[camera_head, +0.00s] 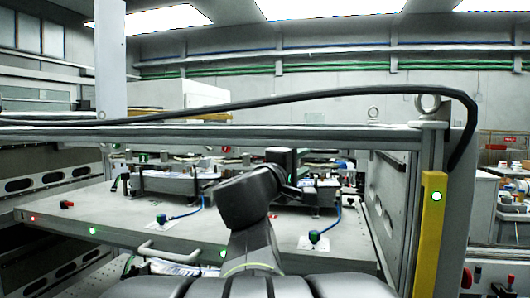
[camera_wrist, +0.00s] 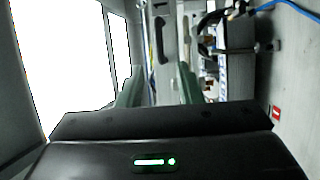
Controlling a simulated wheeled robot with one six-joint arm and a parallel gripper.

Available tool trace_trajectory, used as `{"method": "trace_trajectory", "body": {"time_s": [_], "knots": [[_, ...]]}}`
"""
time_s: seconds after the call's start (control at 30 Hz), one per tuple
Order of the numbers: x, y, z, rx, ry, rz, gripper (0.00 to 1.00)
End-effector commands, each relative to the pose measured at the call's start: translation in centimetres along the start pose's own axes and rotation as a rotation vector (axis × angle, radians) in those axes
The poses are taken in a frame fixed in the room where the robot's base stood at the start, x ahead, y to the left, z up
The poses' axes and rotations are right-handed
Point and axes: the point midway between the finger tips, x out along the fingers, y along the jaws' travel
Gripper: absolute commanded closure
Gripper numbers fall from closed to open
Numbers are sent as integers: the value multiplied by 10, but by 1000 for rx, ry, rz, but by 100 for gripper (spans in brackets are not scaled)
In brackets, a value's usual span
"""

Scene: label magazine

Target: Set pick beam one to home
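I cannot tell for sure which part is pick beam one. In the head view, two grey magazine units, a left one (camera_head: 178,183) and a right one (camera_head: 322,192), stand on a wide grey plate (camera_head: 120,215) behind my black arm. My gripper (camera_wrist: 159,88) shows in the wrist view as two grey-green fingers with a gap between them, with nothing seen in it. A dark handle-like part (camera_wrist: 161,40) appears beyond the fingers, apart from them. In the head view my arm hides the fingers and part of the plate.
A grey crossbar (camera_head: 220,133) with a black cable above it spans the front. A yellow post (camera_head: 431,225) with a green light stands at the right.

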Motion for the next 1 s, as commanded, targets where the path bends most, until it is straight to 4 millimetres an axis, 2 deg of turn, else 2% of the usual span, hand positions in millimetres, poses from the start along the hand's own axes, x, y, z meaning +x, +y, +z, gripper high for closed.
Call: {"method": "trace_trajectory", "body": {"time_s": [0.03,0.2,0.4,0.6,0.83,1.0], "knots": [[12,2,0,-4,-4,1,68],[44,1,0,-3,-3,-1,68],[71,1,0,-1,-2,1,68],[80,0,0,-1,0,1,68],[80,0,0,-1,0,1,68],[80,0,0,-1,0,1,100]]}}
